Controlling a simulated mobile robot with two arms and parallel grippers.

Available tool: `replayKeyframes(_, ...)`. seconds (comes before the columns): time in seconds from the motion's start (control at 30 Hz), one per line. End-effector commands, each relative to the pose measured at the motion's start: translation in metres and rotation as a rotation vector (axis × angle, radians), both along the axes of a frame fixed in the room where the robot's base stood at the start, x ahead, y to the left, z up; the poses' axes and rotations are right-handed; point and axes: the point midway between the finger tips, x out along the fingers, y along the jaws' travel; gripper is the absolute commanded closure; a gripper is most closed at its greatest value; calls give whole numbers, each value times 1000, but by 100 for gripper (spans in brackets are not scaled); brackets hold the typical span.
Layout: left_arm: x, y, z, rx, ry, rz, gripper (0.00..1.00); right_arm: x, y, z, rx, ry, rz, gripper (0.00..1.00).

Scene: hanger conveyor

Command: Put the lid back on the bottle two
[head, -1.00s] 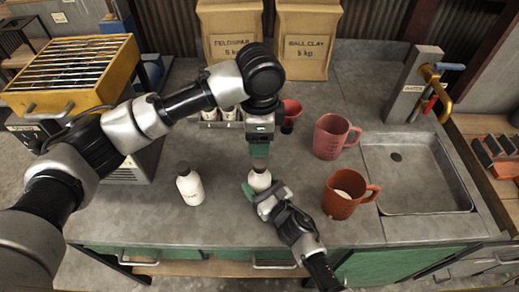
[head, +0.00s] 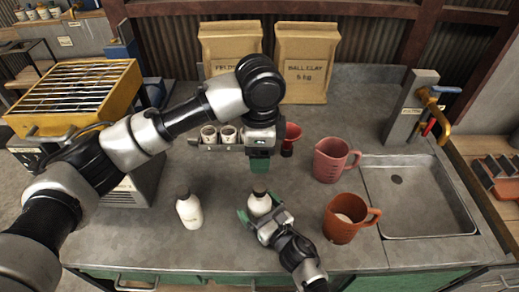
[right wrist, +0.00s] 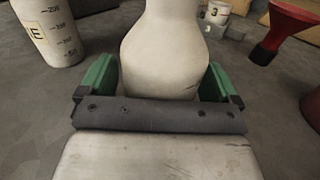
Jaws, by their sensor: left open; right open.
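A white bottle (head: 260,204) with a dark lid (head: 259,190) on its top stands upright on the counter. My right gripper (head: 259,212) is open, with its green fingers on either side of this bottle. In the right wrist view the bottle's body (right wrist: 163,50) shows between the fingers; its top is out of frame. My left gripper (head: 259,167) is open and empty, pointing down just above the lid with a small gap.
Small cups (head: 209,136) in a holder and a red funnel (head: 291,134) stand behind. A pink jug (head: 332,160) and a brown-red jug (head: 343,230) stand right, before the sink (head: 420,225). Two paper bags (head: 303,75) stand at the back. The counter between the bottles is clear.

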Motion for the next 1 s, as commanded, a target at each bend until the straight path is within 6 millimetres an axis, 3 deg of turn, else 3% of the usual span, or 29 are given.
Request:
replayKeyframes(0.17,0,0,-4,0,0,0,37,-11,-9,-2,-2,1,0,7)
replayKeyframes(0.6,0,0,-23,0,0,0,37,-77,-56,-3,-2,1,0,7)
replayKeyframes(1.0,0,0,-25,0,0,0,37,-87,-64,0,0,0,0,7)
